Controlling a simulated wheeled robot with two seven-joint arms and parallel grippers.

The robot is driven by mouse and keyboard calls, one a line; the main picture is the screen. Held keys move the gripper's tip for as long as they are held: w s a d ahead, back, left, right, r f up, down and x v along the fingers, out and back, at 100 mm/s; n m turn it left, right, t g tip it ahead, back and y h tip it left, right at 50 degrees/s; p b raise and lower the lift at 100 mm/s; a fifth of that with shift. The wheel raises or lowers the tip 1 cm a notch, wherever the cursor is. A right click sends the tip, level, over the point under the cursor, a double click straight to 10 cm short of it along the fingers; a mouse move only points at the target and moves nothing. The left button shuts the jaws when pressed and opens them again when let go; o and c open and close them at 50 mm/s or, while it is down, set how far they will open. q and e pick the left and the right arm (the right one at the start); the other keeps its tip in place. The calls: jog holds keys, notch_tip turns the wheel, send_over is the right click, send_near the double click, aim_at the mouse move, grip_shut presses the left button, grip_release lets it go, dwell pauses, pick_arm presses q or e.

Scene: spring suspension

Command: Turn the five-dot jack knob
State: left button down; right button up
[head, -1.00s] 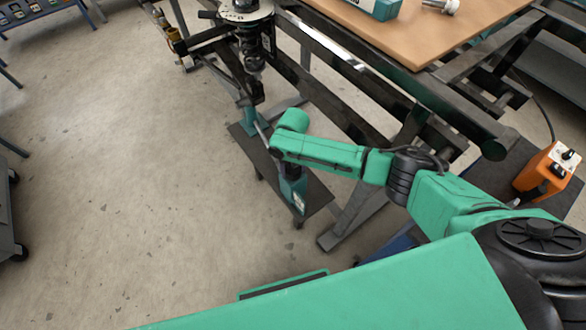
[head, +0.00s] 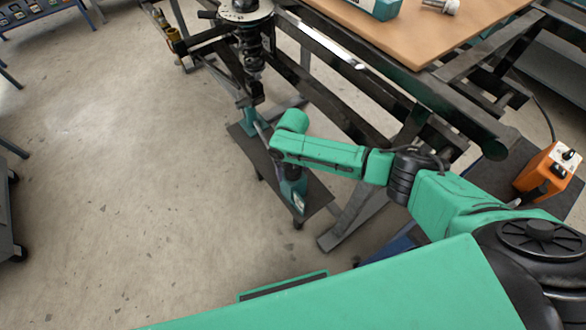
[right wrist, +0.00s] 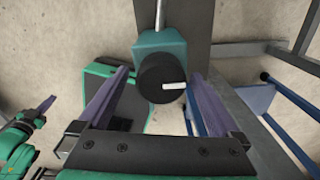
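In the right wrist view a round black knob (right wrist: 151,88) with a white pointer bar faces the camera. It sits on the teal jack body (right wrist: 152,47). No dots can be made out. My right gripper (right wrist: 161,73) is open, its purple fingers on either side of the knob with small gaps visible.
A black coil spring (head: 252,55) hangs under a round plate (head: 245,8) above the jack. The steel frame of the wooden-topped bench (head: 430,35) runs close to my right arm. An orange control box (head: 547,172) is at right.

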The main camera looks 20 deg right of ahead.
aim_at(293, 169)
notch_tip(293, 169, up, 15)
jog(key=p, duration=1.3)
jog(key=shift+f, duration=0.15)
jog(key=shift+w+f, duration=0.1)
